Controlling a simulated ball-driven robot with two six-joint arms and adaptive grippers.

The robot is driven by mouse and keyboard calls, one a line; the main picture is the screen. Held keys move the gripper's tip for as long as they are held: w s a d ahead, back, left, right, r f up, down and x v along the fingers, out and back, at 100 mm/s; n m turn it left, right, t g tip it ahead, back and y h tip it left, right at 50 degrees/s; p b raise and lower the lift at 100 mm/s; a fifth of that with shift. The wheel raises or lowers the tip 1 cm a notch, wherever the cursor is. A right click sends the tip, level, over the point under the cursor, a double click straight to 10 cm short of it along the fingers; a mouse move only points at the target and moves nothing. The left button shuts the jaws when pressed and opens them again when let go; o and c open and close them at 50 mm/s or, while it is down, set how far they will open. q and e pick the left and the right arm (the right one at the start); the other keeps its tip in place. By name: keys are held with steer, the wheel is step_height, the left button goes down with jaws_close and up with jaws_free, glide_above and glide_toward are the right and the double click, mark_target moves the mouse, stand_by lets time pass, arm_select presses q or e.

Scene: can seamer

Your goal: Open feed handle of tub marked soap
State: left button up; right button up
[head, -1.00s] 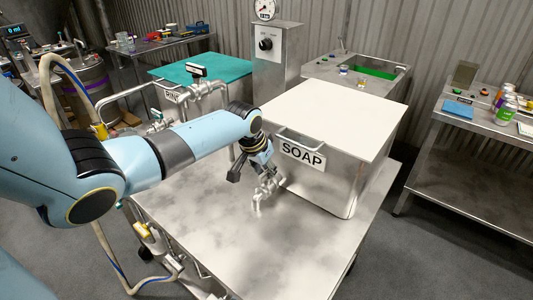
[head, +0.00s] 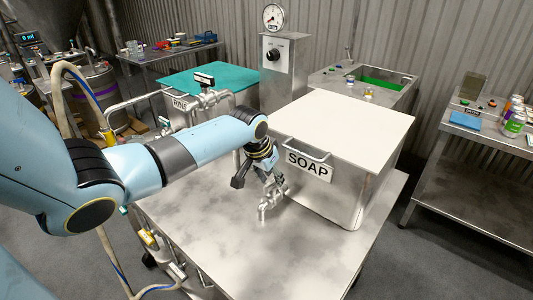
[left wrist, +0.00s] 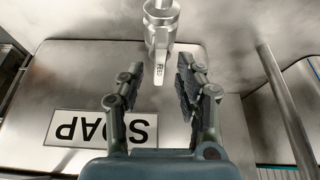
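The soap tub (head: 345,200) is a steel box with a white lid and a SOAP sign (head: 309,166), standing on a steel table. A metal valve with a bent spout (head: 268,207) comes out low on its front. In the left wrist view the feed handle (left wrist: 159,68), a small light lever marked FEED, lies between my left gripper's fingers (left wrist: 158,76). The fingers stand apart, with gaps visible on both sides of the lever. In the head view my left gripper (head: 272,180) is at the valve and partly covers it. My right gripper is not in view.
A rail handle (head: 305,150) juts from the tub's front above the sign. A teal-topped rinse tub (head: 210,80) with pipework stands behind my left arm. The steel table top (head: 250,255) is clear in front. A side bench (head: 480,150) is at the right.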

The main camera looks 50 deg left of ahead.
arm_select(q)
steer(key=v, duration=1)
steer(key=shift+r, duration=0.25)
steer(key=shift+s, duration=0.1)
steer(key=shift+s+f, duration=0.1)
